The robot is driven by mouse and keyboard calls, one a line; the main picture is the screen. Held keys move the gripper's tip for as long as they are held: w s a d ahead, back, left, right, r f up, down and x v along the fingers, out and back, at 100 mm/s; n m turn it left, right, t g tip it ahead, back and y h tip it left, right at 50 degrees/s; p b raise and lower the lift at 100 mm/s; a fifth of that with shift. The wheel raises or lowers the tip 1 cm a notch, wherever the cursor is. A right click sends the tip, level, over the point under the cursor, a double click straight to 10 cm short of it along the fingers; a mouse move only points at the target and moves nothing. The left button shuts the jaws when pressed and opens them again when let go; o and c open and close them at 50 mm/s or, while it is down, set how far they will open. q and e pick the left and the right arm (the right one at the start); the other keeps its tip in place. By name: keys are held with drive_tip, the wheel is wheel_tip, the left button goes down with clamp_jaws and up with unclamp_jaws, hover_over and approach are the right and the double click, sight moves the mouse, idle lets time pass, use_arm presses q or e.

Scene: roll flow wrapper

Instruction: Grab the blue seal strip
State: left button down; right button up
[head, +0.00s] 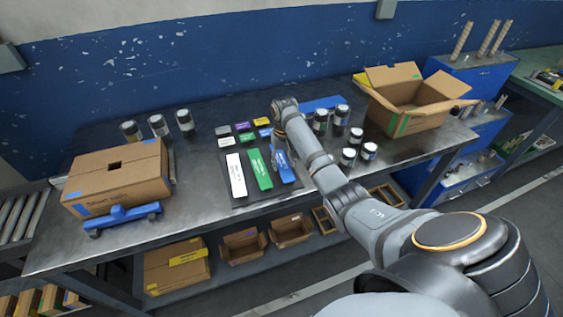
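The blue seal strip (286,172) lies at the right end of a row of three long strips on a dark mat (262,199). A green strip (259,169) and a white strip (236,176) lie to its left. My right arm reaches in from the right, and its gripper (279,156) points down at the far end of the blue strip. The gripper hides that end. Its fingers are small and partly hidden, so I cannot tell whether they are open or touch the strip. My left gripper is not in view.
Several small coloured blocks (243,126) lie behind the strips. Several dark jars (348,157) stand right of my forearm, others (158,125) at the back left. A closed carton (115,175) is on the left, an open carton (408,112) on the right. Bare metal table lies around the mat.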

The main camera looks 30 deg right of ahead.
drive_tip(key=c, duration=0.3)
drive_tip(key=shift+r, duration=0.6)
drive_tip(key=r, duration=0.1)
drive_tip(key=a+r, duration=0.1)
drive_tip(key=r, duration=0.1)
drive_tip(key=a+r, duration=0.1)
drive_tip(key=r, duration=0.1)
drive_tip(key=a+r+p, duration=0.2)
drive_tip(key=a+p, duration=0.1)
drive_tip(key=a, duration=0.1)
drive_tip(key=s+a+r+p, duration=0.1)
drive_tip(key=a+r+p, duration=0.1)
drive_tip(key=a+p, duration=0.1)
drive_tip(key=a+r+p, duration=0.3)
drive_tip(key=a+p, duration=0.1)
drive_tip(key=a, duration=0.1)
drive_tip(key=shift+s, duration=0.4)
